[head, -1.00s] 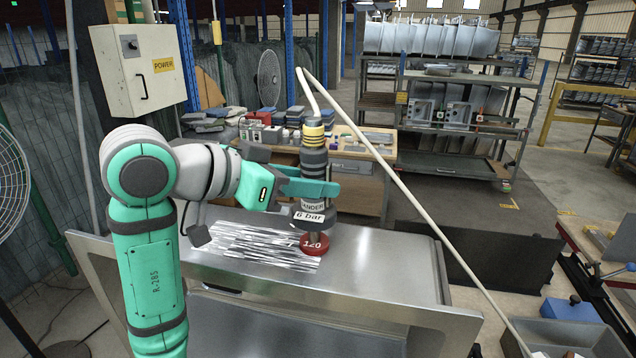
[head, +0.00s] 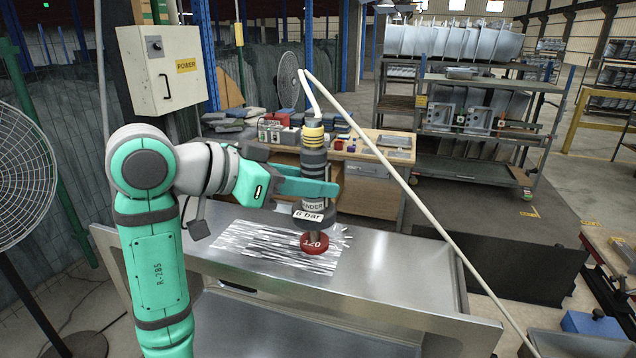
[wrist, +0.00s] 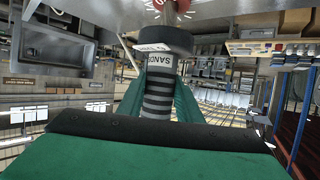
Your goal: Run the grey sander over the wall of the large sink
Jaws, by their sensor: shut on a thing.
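The grey sander (head: 314,175) stands upright in my gripper (head: 312,186), with a yellow-ringed top, a "6 bar" label and a red disc (head: 315,243) marked 120. My gripper's green fingers are shut around its body; the wrist view also shows the sander (wrist: 160,85) between them. The disc is at the metal wall of the large sink (head: 385,275), over the right part of a patch of bright streaks (head: 265,245). Whether the disc presses on the metal is hard to tell. The disc's underside is hidden.
A pale hose (head: 400,180) runs from the sander's top down to the lower right. A power box (head: 160,70) and a fan (head: 25,175) stand at left. A workbench (head: 375,150) with blocks and a rack (head: 470,115) are behind. Bare metal lies right of the streaks.

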